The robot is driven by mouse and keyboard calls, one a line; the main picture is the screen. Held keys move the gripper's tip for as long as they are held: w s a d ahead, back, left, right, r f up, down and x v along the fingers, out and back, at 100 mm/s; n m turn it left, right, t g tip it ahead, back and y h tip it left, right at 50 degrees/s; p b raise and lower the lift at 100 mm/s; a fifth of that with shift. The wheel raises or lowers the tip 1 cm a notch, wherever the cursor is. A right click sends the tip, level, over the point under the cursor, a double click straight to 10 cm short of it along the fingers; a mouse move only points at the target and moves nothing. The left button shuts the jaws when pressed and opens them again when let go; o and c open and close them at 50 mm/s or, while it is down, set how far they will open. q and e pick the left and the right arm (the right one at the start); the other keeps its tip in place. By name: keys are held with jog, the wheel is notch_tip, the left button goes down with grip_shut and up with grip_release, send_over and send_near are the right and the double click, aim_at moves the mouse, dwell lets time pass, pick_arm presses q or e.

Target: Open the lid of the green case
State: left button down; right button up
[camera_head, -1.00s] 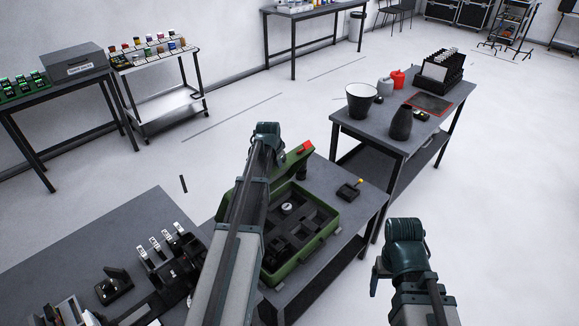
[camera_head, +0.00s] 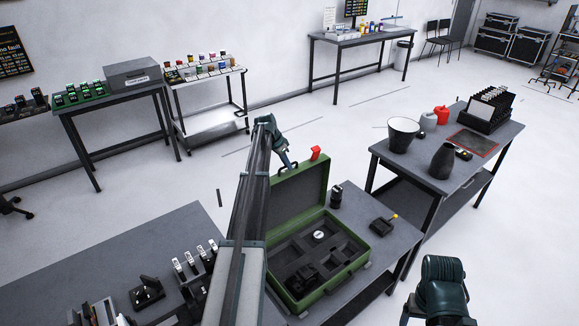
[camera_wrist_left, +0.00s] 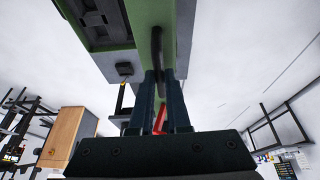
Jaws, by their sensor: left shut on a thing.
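Dark foam with cut-outs, a small round gauge and black parts fills the case. A red tab (camera_head: 316,153) sticks up at the lid's edge. My right gripper (camera_head: 408,313) is barely visible at lower right, so its jaws cannot be judged.
A black cylinder (camera_head: 336,196) and a black box with a yellow knob (camera_head: 384,225) stand right of the case. Black devices with white tags (camera_head: 192,262) stand on the left table. A right-hand table (camera_head: 400,165) holds a bucket, vase and rack. Open floor lies between tables.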

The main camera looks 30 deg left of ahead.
pick_arm(q)
jog(key=c, duration=0.9)
grip_release()
jog(key=p+v, duration=1.2)
jog(key=v, duration=0.2)
jog(key=shift+p, duration=0.4)
jog(key=shift+w+f, duration=0.1)
